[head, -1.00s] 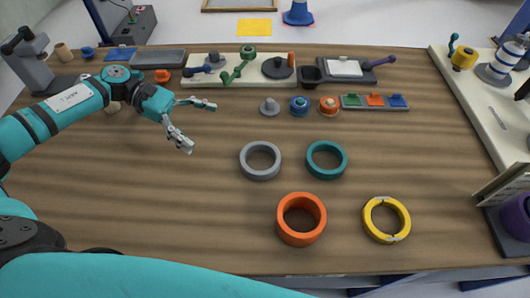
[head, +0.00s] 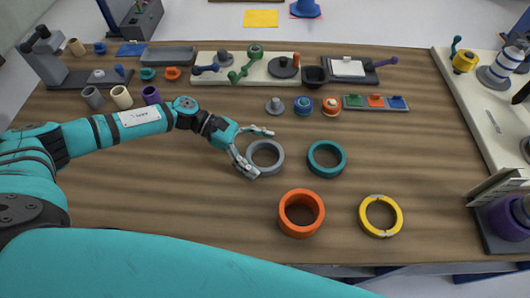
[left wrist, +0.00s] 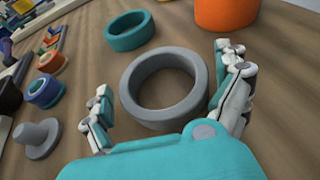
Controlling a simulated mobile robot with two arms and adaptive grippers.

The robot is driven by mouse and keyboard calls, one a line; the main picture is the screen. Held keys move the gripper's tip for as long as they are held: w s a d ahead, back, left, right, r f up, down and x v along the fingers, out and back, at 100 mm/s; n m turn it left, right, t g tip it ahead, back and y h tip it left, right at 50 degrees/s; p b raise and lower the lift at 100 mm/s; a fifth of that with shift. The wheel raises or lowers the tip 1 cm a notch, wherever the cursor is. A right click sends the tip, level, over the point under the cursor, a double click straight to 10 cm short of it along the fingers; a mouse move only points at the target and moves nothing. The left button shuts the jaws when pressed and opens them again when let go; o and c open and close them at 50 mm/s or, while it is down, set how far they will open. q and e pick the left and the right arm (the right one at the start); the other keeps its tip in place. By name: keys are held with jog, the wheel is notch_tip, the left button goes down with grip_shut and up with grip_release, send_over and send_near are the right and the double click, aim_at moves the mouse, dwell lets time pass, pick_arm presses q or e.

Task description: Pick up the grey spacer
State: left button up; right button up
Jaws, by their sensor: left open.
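The grey spacer (head: 280,160) is a thick ring lying flat on the wooden table, left of a teal ring (head: 342,160). My left gripper (head: 261,152) is open at its left side, with one finger toward the far side and one toward the near side. In the left wrist view the grey spacer (left wrist: 165,116) lies ahead of the palm, between the spread fingers of the left gripper (left wrist: 165,70). I cannot tell whether the fingers touch it. My right gripper is not in view.
An orange ring (head: 302,231) and a yellow ring (head: 367,218) lie nearer on the table. A grey flanged piece (head: 275,106), a blue roller (head: 303,107) and an orange roller (head: 331,107) stand behind.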

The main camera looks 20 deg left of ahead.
pick_arm(q)
jog(key=shift+d+f, duration=0.15)
jog(key=shift+d, duration=0.1)
jog(key=c, duration=1)
